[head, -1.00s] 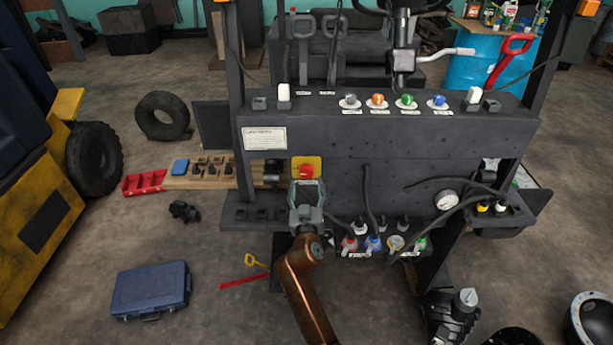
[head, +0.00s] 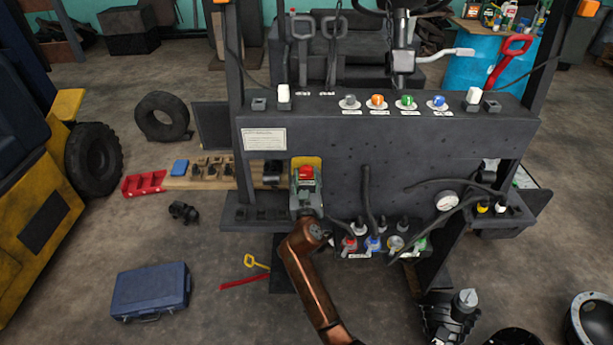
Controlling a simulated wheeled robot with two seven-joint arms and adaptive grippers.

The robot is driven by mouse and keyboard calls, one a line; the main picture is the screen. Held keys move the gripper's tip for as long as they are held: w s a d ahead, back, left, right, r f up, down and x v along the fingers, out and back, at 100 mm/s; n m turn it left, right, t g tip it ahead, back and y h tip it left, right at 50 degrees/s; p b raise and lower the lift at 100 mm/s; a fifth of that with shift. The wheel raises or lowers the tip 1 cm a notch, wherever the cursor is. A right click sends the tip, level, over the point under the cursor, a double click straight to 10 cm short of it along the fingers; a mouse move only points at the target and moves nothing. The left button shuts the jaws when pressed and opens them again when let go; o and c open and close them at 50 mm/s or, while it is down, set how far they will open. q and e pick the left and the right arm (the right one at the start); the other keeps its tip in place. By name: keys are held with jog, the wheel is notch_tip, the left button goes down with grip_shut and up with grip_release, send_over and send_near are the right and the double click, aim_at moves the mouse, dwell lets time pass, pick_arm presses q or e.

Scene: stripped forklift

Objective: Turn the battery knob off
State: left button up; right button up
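The battery knob (head: 306,172) is red and sits on a yellow plate (head: 306,161) at the left of the dark forklift panel. My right gripper (head: 306,183) is at the knob, its fingers pointing toward the panel and overlapping the knob's lower part and sides. Whether the fingers touch or grip the knob is too small to tell. The gripper hides the lower part of the yellow plate. My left gripper is not in view.
The dark panel (head: 400,140) carries several coloured buttons along its top. Black hoses (head: 366,190) and coloured connectors (head: 373,243) lie right of my arm. A blue case (head: 150,290) is on the floor at left. The floor around the case is mostly clear.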

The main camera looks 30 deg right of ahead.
jog(key=c, duration=0.7)
jog(key=shift+o, duration=0.2)
jog(key=shift+n, duration=0.3)
jog(key=n+p, duration=0.1)
jog(key=n, duration=0.2)
jog(key=shift+p, duration=0.3)
jog(key=n+p, duration=0.1)
jog(key=n, duration=0.3)
jog(key=n+p, duration=0.3)
jog(key=n, duration=0.2)
jog(key=shift+f, duration=0.1)
jog(key=n+p, duration=0.1)
jog(key=n, duration=0.2)
jog(key=shift+n, duration=0.3)
jog(key=shift+f+n+p, duration=0.15)
jog(key=shift+n+p, duration=0.55)
jog(key=shift+n, duration=0.2)
